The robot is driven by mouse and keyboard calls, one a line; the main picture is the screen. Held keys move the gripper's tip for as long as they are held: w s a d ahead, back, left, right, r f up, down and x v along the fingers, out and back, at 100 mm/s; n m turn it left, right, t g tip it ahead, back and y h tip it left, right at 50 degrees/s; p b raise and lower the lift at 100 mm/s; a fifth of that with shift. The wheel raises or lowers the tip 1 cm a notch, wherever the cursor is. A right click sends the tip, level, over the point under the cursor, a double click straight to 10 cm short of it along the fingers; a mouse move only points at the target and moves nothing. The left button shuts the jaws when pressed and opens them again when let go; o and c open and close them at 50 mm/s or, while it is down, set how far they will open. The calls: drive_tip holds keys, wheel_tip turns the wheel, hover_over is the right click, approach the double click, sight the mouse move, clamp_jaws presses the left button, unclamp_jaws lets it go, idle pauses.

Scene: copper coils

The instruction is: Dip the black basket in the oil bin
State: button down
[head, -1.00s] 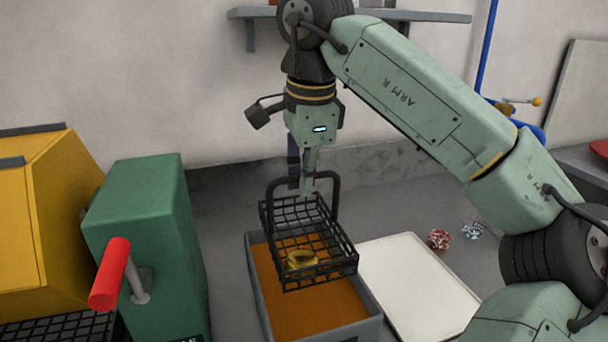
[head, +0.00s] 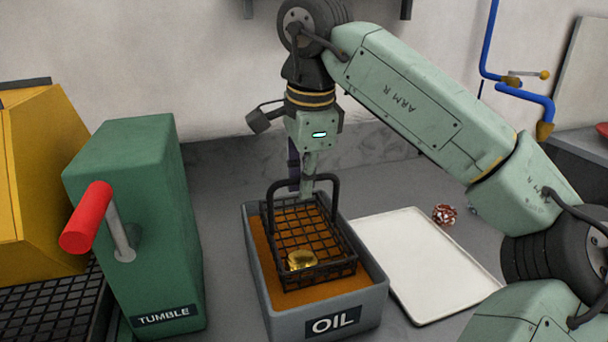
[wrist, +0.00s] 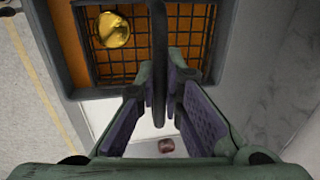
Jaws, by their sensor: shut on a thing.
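The black wire basket (head: 318,268) hangs level from its tall handle, inside the rim of the grey oil bin (head: 375,297) with the OIL label. Its lower part is close to the orange oil (head: 262,240); I cannot tell how deep it sits. A gold-coloured coil (head: 301,260) lies in the basket and also shows in the wrist view (wrist: 112,30). My gripper (head: 306,190) is above the basket, shut on the handle. In the wrist view the handle (wrist: 159,70) runs between the fingers.
A green box (head: 150,230) labelled TUMBLE with a red-handled lever (head: 87,217) stands left of the bin, next to a yellow housing (head: 40,170). A white tray (head: 425,265) lies right of the bin. A reddish coil (head: 444,214) lies behind it.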

drive_tip(key=shift+f+b, duration=1.75)
drive_tip(key=shift+f, duration=1.35)
drive_tip(key=shift+r, duration=0.1)
drive_tip(key=shift+r+p, duration=5.3)
drive_tip(key=shift+r, duration=0.7)
drive_tip(key=shift+r, duration=1.45)
